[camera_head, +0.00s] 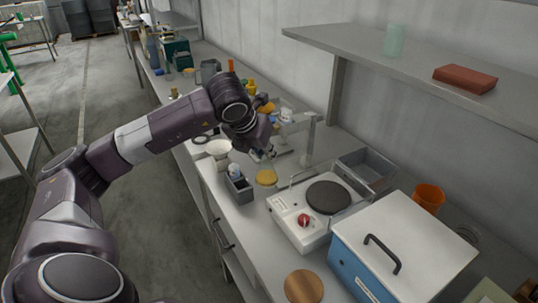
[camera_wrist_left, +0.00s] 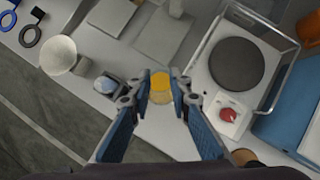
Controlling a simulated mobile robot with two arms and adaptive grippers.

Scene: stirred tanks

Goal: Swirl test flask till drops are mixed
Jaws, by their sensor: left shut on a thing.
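The test flask (camera_head: 266,176) is a small clear flask with yellow liquid at its bottom. My left gripper (camera_head: 265,150) is shut on its upper part from above, beside the hotplate. In the left wrist view the flask (camera_wrist_left: 161,88) shows as a yellow round between the two fingertips of my left gripper (camera_wrist_left: 160,92). Whether the flask touches the bench cannot be told. Whether drops still show in the liquid is too small to tell. My right gripper is not in view.
A white hotplate (camera_head: 288,215) with a dark round top and red knob stands right of the flask. A grey holder (camera_head: 238,190) and a pale bowl (camera_head: 218,148) stand to its left. A blue box (camera_head: 350,262) with a white lid is at the front right. A shelf (camera_head: 420,76) overhangs the bench.

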